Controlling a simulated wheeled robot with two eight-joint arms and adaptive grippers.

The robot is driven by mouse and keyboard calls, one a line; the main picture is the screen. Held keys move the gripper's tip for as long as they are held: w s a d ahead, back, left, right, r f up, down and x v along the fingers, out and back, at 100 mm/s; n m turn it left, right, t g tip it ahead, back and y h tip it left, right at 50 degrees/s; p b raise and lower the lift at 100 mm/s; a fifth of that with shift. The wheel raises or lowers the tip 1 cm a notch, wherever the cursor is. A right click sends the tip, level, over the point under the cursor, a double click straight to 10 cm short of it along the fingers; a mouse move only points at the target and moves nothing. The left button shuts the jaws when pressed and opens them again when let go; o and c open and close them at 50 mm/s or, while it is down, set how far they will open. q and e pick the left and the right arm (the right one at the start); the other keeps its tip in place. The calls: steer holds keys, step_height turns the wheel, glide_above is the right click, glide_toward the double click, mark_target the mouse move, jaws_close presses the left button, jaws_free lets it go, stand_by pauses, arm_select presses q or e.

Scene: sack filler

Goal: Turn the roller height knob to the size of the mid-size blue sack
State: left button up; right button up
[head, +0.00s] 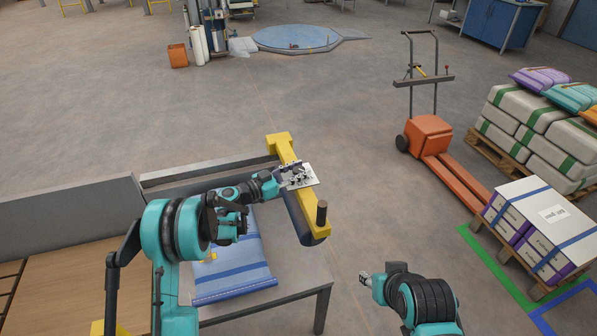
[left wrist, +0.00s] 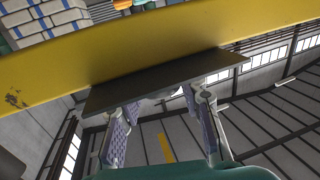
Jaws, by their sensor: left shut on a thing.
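The yellow beam (head: 311,213) carries a pale dial plate (head: 308,180) on its top, with dark marks too small to read. My left gripper (head: 291,175) is at this plate, shut on the roller height knob, which the fingers mostly hide. In the left wrist view the fingers (left wrist: 160,115) stand against the dark edge of the plate (left wrist: 165,80), with the yellow beam (left wrist: 150,45) behind it. A blue sack (head: 235,268) with pale stripes lies flat on the table below. My right gripper (head: 366,279) is empty, away from the beam; its opening is unclear.
A dark upright handle (head: 322,212) stands at the beam's near end. The table (head: 290,272) has bare room right of the sack. An orange pallet truck (head: 430,135) and loaded pallets with sacks (head: 525,105) and boxes (head: 535,225) stand at right. The floor between is clear.

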arm_select(q)
steer(key=shift+n+t+y+b, duration=0.75)
steer(key=shift+n+t+y, duration=1.25)
steer(key=shift+t+y, duration=0.5)
steer(key=o, duration=1.2)
steer(key=shift+c, duration=0.2)
steer(key=v, duration=1.2)
